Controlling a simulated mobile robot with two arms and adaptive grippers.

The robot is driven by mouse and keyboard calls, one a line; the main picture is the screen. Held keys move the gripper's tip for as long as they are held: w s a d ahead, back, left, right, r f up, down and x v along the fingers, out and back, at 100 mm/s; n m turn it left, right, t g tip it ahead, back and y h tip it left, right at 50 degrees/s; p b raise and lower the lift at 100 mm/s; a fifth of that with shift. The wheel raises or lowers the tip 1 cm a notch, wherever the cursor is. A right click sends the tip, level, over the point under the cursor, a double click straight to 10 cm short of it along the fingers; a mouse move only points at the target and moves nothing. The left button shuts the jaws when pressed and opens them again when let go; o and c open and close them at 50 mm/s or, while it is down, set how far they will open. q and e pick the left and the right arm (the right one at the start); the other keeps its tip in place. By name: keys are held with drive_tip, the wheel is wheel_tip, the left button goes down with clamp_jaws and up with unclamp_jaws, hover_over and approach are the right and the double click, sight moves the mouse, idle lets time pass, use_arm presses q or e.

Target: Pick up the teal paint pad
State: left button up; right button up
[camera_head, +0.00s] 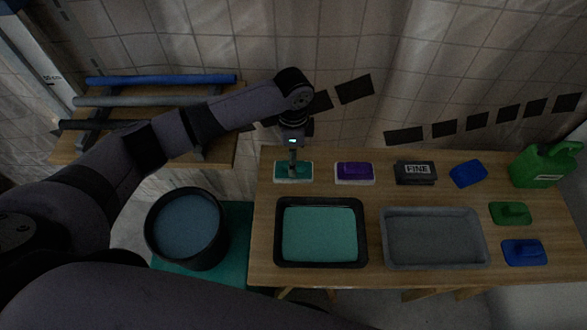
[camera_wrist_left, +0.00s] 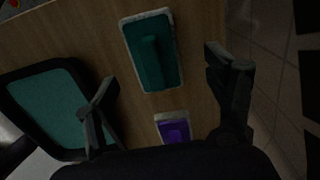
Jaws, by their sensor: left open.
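The teal paint pad (camera_head: 305,173) lies on the wooden table near its back left corner, with a teal handle and a pale rim. It also shows in the left wrist view (camera_wrist_left: 152,73), lying ahead between the lines of the two fingers. My left gripper (camera_head: 293,166) is over the pad, pointing down and partly hiding it in the head view. In the wrist view its fingers (camera_wrist_left: 161,66) are wide apart with nothing held between them. I cannot tell how high the fingertips are above the pad. My right gripper is not in view.
A purple pad (camera_head: 355,171) lies just right of the teal one. A black tray of teal paint (camera_head: 320,262) is in front, a grey tray (camera_head: 435,264) beside it. A FINE block (camera_head: 415,172), blue and green pads and a green can (camera_head: 545,165) stand right.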

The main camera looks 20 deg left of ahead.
sight(305, 170)
use_arm(q)
drive_tip(key=shift+s+d+f, duration=0.1)
drive_tip(key=shift+s+f, duration=0.1)
drive_tip(key=shift+f, duration=1.2)
drive_tip(key=shift+s+d+f, duration=0.1)
drive_tip(key=shift+s+f, duration=0.05)
drive_tip(key=shift+f, duration=1.2)
drive_tip(key=shift+c, duration=0.4)
drive_tip(key=c, duration=1.2)
